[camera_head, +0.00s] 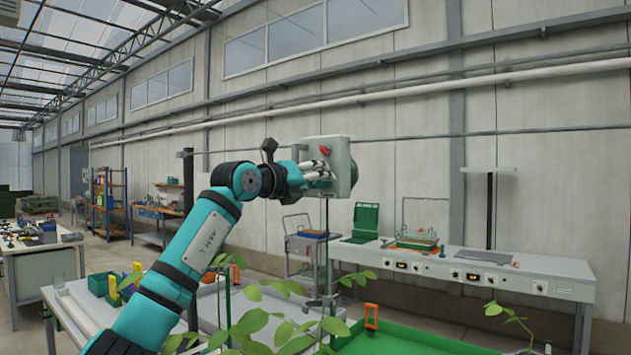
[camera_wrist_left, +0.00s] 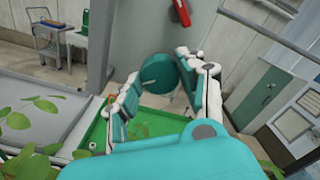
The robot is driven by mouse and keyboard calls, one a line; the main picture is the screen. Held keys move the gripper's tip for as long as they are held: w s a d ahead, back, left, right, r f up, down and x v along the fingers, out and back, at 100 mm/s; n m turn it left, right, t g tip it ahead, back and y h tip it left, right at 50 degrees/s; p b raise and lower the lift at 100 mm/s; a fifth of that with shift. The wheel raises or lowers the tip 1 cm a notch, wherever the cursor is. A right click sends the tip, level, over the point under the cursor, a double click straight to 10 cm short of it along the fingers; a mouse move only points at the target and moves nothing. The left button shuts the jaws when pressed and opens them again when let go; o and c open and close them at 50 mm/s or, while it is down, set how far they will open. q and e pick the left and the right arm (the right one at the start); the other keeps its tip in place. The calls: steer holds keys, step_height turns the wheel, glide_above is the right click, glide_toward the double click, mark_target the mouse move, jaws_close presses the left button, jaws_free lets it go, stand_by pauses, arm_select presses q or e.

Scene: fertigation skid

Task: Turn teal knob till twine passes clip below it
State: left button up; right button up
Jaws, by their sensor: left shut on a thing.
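The teal knob (camera_wrist_left: 158,73) is a round disc on the face of a grey box (camera_head: 342,155), and shows between my fingers in the left wrist view. My left gripper (camera_head: 322,172) is shut on the knob, one finger at each side in the left wrist view (camera_wrist_left: 168,92). I cannot make out the clip for certain. My right gripper is not in view.
A red lever (camera_head: 324,150) sits on the box just above my fingers. Leafy plants (camera_head: 262,322) and a green tray (camera_head: 400,342) are below. A long white bench (camera_head: 470,272) with a green case (camera_head: 365,222) stands behind at the right.

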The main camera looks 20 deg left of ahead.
arm_select(q)
steer(key=shift+f, duration=0.2)
steer(key=o, duration=1.2)
steer(key=shift+r, duration=0.1)
steer(key=shift+c, duration=0.2)
steer(key=v, duration=1.2)
